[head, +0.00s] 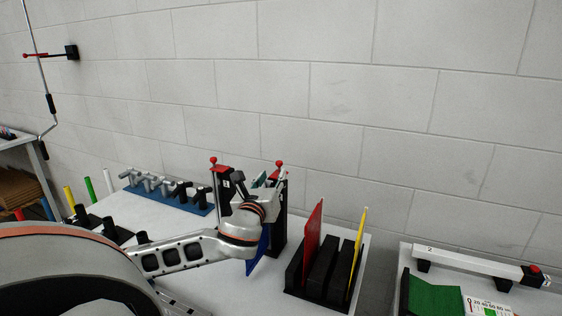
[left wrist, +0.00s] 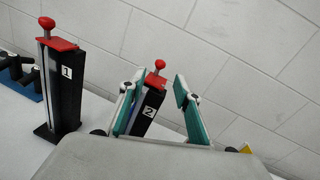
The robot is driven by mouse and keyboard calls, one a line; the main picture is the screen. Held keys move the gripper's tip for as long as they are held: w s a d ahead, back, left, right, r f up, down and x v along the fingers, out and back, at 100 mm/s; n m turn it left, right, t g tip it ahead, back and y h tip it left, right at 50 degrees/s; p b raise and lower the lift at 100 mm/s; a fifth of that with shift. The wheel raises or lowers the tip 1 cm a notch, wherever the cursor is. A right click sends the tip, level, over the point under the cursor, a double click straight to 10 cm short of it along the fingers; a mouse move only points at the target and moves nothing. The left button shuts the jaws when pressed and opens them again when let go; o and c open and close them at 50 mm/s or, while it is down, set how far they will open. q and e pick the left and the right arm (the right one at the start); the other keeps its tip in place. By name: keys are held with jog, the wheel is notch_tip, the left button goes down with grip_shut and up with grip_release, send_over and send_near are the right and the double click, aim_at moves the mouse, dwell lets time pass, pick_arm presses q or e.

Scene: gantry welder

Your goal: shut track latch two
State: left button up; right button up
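Track latch two is a black upright post (left wrist: 146,113) with a white "2" label and a red slider with a round red knob (left wrist: 159,64) at its top. In the head view its dark post (head: 281,222) stands partly behind my left wrist, with its red knob (head: 279,163) above. My left gripper (left wrist: 158,84) is open, its teal-padded fingers apart. In the left wrist view the fingers lie on either side of the latch's upper part; contact cannot be told. In the head view the left gripper (head: 268,179) is close to the latch. My right gripper is not in view.
A similar latch (left wrist: 65,92) labelled "1" stands to the left, its red knob also at the top. A blue rack (head: 168,196) of grey fittings lies behind left. A black holder (head: 322,270) with red and yellow plates is to the right. A block wall (head: 330,100) closes the back.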

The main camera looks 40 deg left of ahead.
aim_at(278, 165)
pick_arm(q)
jog(key=shift+p+x, duration=0.35)
jog(key=shift+x, duration=3.5)
jog(key=shift+r, duration=0.15)
grip_shut()
